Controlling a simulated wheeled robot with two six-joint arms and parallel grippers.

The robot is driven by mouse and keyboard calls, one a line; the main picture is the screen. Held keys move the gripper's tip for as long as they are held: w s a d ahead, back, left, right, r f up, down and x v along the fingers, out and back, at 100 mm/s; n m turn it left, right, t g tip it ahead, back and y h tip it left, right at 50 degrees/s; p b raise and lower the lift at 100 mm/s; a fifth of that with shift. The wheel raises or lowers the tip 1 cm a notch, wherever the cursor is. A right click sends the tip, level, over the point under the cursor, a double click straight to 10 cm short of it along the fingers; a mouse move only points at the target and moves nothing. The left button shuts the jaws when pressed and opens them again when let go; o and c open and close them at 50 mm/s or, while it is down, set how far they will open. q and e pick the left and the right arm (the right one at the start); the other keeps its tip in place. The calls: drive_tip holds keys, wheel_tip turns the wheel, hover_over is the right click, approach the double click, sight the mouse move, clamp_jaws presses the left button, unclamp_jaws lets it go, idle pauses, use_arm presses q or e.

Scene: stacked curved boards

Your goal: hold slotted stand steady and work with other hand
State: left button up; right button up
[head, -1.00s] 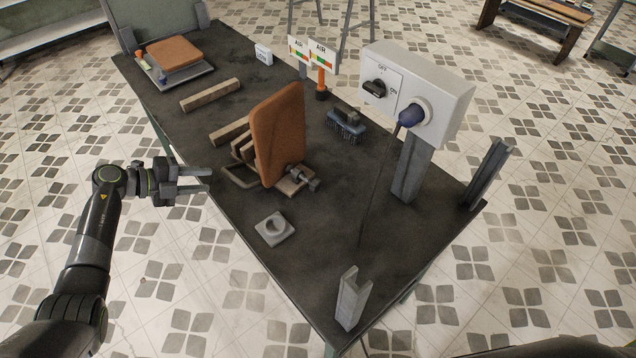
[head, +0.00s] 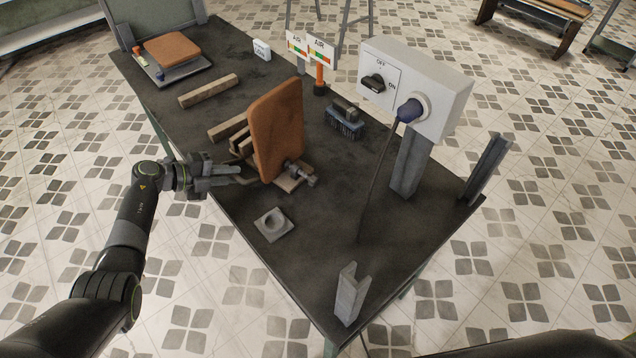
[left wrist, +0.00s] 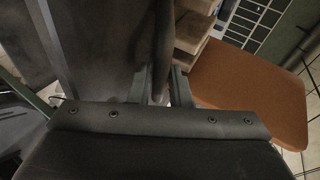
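The slotted stand (head: 290,182) is a wooden base with slot blocks and a metal clamp on its right. A brown curved board (head: 277,130) stands upright in it, tilted slightly. The board also shows in the left wrist view (left wrist: 250,95). My left gripper (head: 239,175) is at the stand's left side, by its handle, which it mostly hides. In the left wrist view a gap shows between the fingers (left wrist: 161,88), with a grey bar-like part seen there; contact cannot be told. My right gripper is out of view.
A switch box (head: 435,85) on a post stands right, with a dark cord hanging down.

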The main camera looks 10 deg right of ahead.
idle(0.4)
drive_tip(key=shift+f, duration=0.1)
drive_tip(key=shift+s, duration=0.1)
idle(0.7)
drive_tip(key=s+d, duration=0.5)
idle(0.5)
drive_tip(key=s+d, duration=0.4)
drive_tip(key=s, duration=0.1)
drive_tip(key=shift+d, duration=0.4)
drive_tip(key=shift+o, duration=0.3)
